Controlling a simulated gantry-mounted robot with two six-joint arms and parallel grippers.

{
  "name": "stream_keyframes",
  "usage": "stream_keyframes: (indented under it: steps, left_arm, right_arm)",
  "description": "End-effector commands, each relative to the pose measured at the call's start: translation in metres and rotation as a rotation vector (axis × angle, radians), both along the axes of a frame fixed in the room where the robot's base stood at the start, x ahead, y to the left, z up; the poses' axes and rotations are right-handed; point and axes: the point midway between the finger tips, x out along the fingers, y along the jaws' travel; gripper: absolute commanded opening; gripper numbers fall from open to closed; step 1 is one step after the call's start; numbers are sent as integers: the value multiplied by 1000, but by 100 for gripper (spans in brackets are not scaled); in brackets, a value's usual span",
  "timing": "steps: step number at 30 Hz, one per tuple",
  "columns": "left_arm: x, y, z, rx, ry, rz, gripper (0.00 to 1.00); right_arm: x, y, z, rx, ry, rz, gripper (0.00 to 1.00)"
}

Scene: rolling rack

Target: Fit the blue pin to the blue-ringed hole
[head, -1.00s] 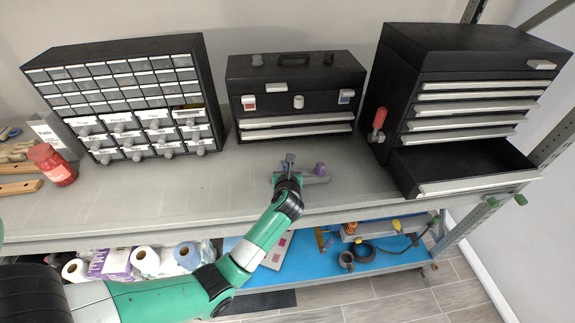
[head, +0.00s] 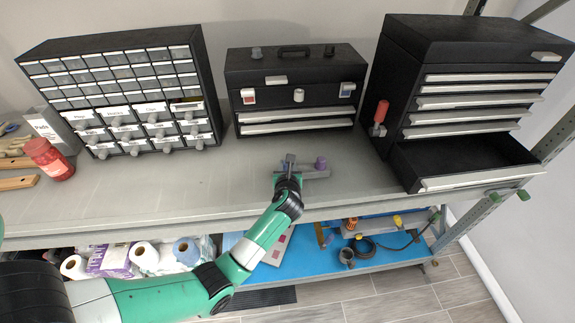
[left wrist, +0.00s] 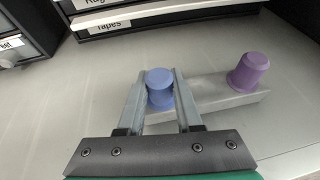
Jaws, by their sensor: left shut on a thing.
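The blue pin (left wrist: 159,88) stands upright between the fingers of my left gripper (left wrist: 160,85) in the left wrist view. The gripper is shut on it. The pin is at the left end of a grey block (left wrist: 207,100), which lies on the bench. I cannot tell whether the pin's lower end is in a hole or just above the block, and no blue ring shows. A purple pin (left wrist: 248,71) stands at the block's right end. In the head view my left gripper (head: 289,166) is at the block's left end, beside the purple pin (head: 321,163).
A black toolbox (head: 295,72) stands behind the block. A drawer cabinet (head: 110,95) is at the left. A tool chest (head: 470,80) with its bottom drawer (head: 470,180) pulled out is at the right. The bench (head: 150,195) is clear left of the block.

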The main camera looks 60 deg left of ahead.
Motion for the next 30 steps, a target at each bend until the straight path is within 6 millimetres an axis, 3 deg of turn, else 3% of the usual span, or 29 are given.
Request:
stream_keyframes:
  steps: [4,5,9,11,22,30]
  left_arm:
    - [0,0,-2,-3,3,1,0]
    - [0,0,-2,-3,3,1,36]
    - [0,0,-2,-3,3,1,61]
    - [0,0,-2,-3,3,1,69]
    - [-2,-7,2,-2,1,-2,69]
    - [-26,-54,24,-2,0,-5,69]
  right_arm:
    - [0,0,0,0,0,0,50]
    - [0,0,0,0,0,0,50]
    - [0,0,0,0,0,0,50]
    - [0,0,0,0,0,0,50]
    - [0,0,2,0,0,0,50]
    - [0,0,9,0,0,0,50]
